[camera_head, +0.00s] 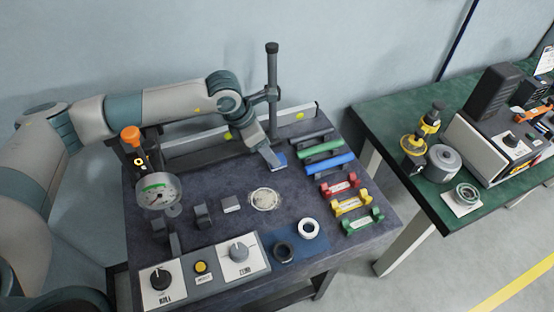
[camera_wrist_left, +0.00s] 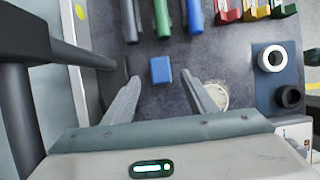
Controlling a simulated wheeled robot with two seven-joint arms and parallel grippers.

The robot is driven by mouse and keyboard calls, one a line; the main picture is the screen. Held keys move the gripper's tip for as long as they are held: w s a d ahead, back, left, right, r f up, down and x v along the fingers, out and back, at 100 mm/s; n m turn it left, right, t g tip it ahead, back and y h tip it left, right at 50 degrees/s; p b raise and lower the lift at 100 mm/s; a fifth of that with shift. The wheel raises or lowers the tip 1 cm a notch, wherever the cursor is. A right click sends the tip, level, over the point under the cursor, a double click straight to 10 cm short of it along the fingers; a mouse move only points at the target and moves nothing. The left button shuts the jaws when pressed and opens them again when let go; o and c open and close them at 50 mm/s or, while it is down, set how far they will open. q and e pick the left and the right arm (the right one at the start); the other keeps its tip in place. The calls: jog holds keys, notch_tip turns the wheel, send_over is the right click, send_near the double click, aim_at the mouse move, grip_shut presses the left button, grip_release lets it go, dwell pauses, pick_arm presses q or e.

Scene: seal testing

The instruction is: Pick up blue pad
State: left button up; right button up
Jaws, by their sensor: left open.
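The blue pad (camera_head: 281,158) is a small flat blue block lying on the dark work table, left of the green and blue bars. In the left wrist view the blue pad (camera_wrist_left: 161,70) lies between and just beyond the fingertips. My left gripper (camera_head: 272,160) is over the table right beside the pad and partly covers it in the head view. In the left wrist view the left gripper (camera_wrist_left: 161,78) is open, its two fingers apart with nothing between them touching. The exact height above the pad is hard to tell. My right gripper is not in view.
A dark vertical post (camera_head: 272,75) stands close behind the gripper. A blue bar (camera_head: 329,164), a green bar (camera_head: 320,149) and coloured holders lie to the right. A round white disc (camera_head: 265,199) lies in front. A pressure gauge (camera_head: 158,190) stands at left.

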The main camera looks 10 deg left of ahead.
aim_at(280, 156)
pick_arm(q)
jog(key=shift+d+f+p, duration=0.2)
jog(key=shift+p, duration=0.15)
jog(key=p+x, duration=0.1)
jog(key=x, duration=0.2)
jog(key=shift+w+d+f+p, duration=0.1)
jog(key=shift+w+f+p, duration=0.05)
jog(key=shift+f+p, duration=0.2)
jog(key=c, duration=1.2)
